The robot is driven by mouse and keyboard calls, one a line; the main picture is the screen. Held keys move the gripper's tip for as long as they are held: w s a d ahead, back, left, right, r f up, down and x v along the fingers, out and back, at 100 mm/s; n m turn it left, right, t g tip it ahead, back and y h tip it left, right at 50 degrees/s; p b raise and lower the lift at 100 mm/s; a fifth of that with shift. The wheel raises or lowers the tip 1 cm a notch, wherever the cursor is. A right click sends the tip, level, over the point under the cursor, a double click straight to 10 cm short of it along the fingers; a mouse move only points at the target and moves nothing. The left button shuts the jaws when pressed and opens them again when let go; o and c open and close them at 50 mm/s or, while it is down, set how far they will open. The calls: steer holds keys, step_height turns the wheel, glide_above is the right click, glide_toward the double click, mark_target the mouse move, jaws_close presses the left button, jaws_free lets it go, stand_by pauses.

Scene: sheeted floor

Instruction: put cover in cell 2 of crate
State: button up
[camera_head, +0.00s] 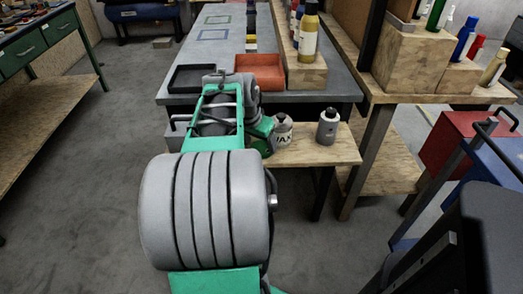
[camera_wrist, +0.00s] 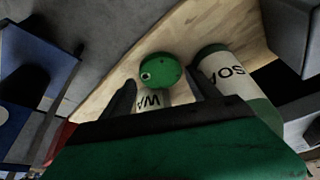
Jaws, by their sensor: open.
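A round green top (camera_wrist: 160,71) sits on a white container (camera_wrist: 152,98) whose label begins "WA" in the wrist view. I cannot tell whether this green top is the cover. The container, lettered "AX", stands on a low wooden bench in the head view (camera_head: 282,130). My gripper (camera_wrist: 161,78) is open, with one dark finger on each side of the green top; contact cannot be made out. No crate with numbered cells can be made out. An orange open tray (camera_head: 240,60) and a black open tray (camera_head: 177,80) lie on the grey table.
Tall bottles stand on a wooden block (camera_head: 308,76) at the table's right. A red box (camera_head: 450,145) is at right.

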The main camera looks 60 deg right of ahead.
steer(key=shift+x, duration=1.2)
steer(key=shift+r, duration=0.15)
steer(key=c, duration=1.5)
